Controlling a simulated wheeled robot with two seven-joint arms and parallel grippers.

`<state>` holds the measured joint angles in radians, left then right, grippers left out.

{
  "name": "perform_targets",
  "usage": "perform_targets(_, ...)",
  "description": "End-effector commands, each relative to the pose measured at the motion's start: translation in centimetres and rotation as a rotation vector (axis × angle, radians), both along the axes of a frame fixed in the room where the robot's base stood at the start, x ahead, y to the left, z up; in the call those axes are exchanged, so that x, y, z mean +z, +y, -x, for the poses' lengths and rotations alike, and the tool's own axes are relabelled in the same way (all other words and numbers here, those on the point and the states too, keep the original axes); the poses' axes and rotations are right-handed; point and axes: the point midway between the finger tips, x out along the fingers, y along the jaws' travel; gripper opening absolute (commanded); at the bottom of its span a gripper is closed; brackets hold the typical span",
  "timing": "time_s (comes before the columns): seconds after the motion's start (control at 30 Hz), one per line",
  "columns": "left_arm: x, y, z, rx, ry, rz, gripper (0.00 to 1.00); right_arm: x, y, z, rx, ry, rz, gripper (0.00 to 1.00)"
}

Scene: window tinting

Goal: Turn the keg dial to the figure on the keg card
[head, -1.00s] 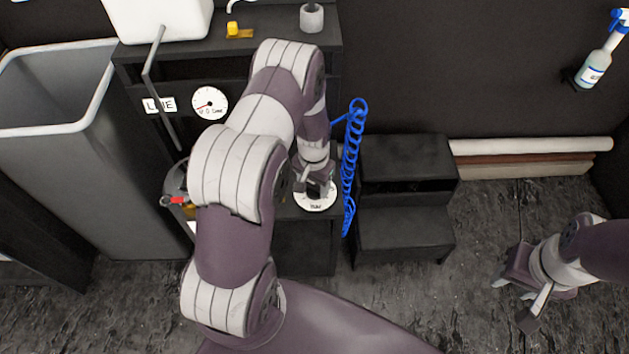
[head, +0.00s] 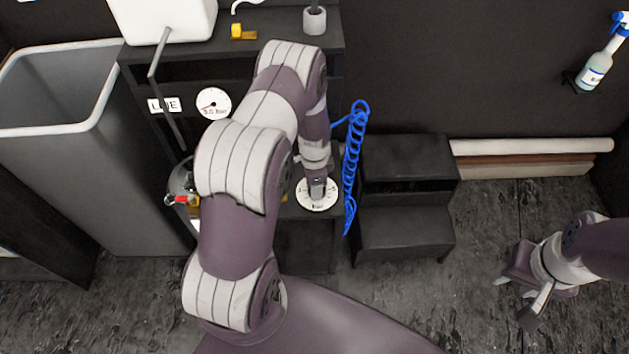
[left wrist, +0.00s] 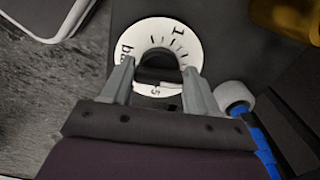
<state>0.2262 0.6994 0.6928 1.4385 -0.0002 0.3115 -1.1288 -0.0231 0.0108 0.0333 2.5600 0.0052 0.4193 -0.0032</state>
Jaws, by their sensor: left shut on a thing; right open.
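The keg dial (head: 303,199) is a white disc with a dark knob, on the cabinet's lower shelf in the head view. The left wrist view shows its face (left wrist: 139,35) with tick marks, a "1", a "5" and part of "bar". My left gripper (left wrist: 157,77) is shut on the dark knob at the dial's middle; in the head view it comes down from above. The exact pointer setting is hard to read. I cannot make out a card marked for the keg. My right gripper (head: 512,301) is open and empty above the floor at right.
A round gauge (head: 213,104) and a "LINE" card (head: 163,105) are on the cabinet front. A blue coiled hose (head: 352,160) hangs just right of the dial. A black step stool (head: 405,225) stands beyond it. A grey bin (head: 60,130) stands at left.

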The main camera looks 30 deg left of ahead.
Motion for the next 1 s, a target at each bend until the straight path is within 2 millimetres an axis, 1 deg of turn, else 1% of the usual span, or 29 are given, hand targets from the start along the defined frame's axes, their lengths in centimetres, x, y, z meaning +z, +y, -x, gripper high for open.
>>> perform_targets(0.3, 0.17, 0.09, -0.28, -0.102, -0.005, -0.001, 0.29, 0.18, 0.0, 0.0, 0.0, 0.0, 0.0, 0.43)
perform_targets(0.8, 0.18, 0.11, -0.31, -0.118, -0.006, -0.002, 0.29, 0.2, 0.0, 0.0, 0.0, 0.0, 0.0, 0.43)
perform_targets(0.83, 0.18, 0.11, -0.31, -0.118, -0.006, -0.002, 0.63, 0.2, 0.0, 0.0, 0.0, 0.0, 0.0, 0.43)
perform_targets(0.87, 0.18, 0.11, -0.31, -0.118, -0.006, -0.002, 0.72, 0.2, 0.0, 0.0, 0.0, 0.0, 0.0, 0.43)
perform_targets(0.9, 0.16, 0.1, -0.3, -0.118, -0.005, -0.001, 0.85, 0.2, 0.0, 0.0, 0.0, 0.0, 0.0, 0.43)
perform_targets(1.0, 0.12, 0.09, -0.24, -0.118, -0.004, -0.001, 0.85, 0.19, 0.0, 0.0, 0.0, 0.0, 0.0, 0.43)
